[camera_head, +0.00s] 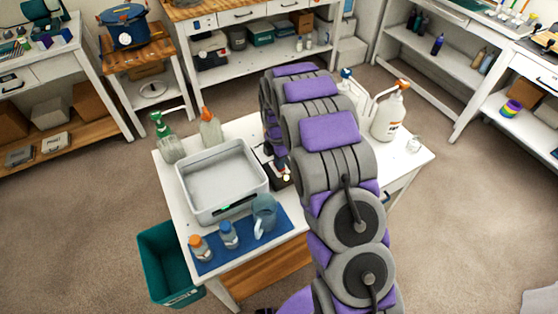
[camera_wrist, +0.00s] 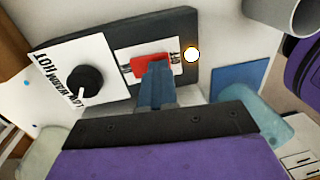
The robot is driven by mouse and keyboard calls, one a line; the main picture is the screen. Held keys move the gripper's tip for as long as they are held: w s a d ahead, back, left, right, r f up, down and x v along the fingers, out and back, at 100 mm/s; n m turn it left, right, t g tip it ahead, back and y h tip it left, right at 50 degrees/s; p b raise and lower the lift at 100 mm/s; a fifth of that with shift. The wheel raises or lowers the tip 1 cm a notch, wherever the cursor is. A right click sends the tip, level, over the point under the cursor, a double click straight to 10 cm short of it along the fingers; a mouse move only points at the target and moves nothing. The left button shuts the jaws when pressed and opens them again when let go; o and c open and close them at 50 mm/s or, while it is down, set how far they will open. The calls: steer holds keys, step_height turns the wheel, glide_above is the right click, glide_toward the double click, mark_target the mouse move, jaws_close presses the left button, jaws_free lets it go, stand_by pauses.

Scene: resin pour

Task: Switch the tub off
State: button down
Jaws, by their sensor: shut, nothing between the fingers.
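The tub (camera_head: 187,192) is a pale grey rectangular basin on the white table, with a small green mark on its front wall. A dark control box (camera_head: 281,178) stands just right of it, partly hidden by my arm. In the wrist view the control box (camera_wrist: 119,42) has a black knob (camera_wrist: 85,80) on a LOW/WARM/HOT plate, a red rocker switch (camera_wrist: 149,62) on an OFF-labelled plate, and a bright lit lamp (camera_wrist: 191,54). My gripper (camera_wrist: 156,72) is shut and empty, its tips at the red switch, covering part of it. Whether they touch it, I cannot tell.
A blue mat (camera_head: 205,267) in front of the tub bears two small bottles (camera_head: 229,235) and a bluish jug (camera_head: 264,212). A teal bin (camera_head: 165,265) is on the floor.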

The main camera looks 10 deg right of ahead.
steer(key=shift+s+d+f+t, duration=0.1)
steer(key=shift+s+f+t, duration=0.2)
steer(key=shift+s+f, duration=0.05)
steer(key=shift+w, duration=0.1)
